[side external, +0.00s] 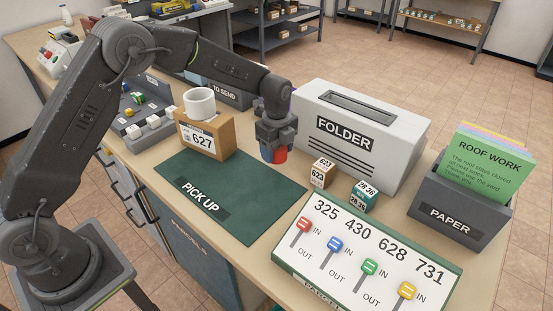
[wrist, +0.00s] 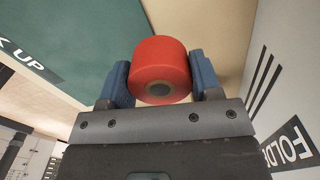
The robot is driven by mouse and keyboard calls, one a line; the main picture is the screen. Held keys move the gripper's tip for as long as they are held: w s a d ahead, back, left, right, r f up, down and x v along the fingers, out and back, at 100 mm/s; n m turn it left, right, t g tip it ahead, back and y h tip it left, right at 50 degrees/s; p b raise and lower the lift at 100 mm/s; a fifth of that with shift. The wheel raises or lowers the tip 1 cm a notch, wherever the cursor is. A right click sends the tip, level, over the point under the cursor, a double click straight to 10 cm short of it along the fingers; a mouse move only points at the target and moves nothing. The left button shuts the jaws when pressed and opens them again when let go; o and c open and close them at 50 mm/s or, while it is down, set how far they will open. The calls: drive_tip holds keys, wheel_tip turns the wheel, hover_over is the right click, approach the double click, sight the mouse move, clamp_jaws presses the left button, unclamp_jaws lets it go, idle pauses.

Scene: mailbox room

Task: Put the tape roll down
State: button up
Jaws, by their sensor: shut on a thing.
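The red tape roll (wrist: 160,66) sits between the two blue fingers of my gripper (wrist: 160,80) in the wrist view. In the side view, my gripper (side external: 273,148) points down over the back right edge of the green PICK UP mat, and the red roll (side external: 281,155) shows at its fingertips. My gripper is shut on the roll. Whether the roll touches the surface below, I cannot tell.
The FOLDER box (side external: 390,141) is close on the right. Two small cubes, brown (side external: 322,173) and teal (side external: 364,194), stand before it. A lever panel (side external: 350,266) is at front right.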

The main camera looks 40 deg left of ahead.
sight(276, 170)
drive_tip(key=shift+f, duration=1.65)
drive_tip(key=shift+f, duration=0.25)
drive_tip(key=shift+f, duration=0.15)
drive_tip(key=o, duration=0.9)
wheel_tip(276, 170, up, 13)
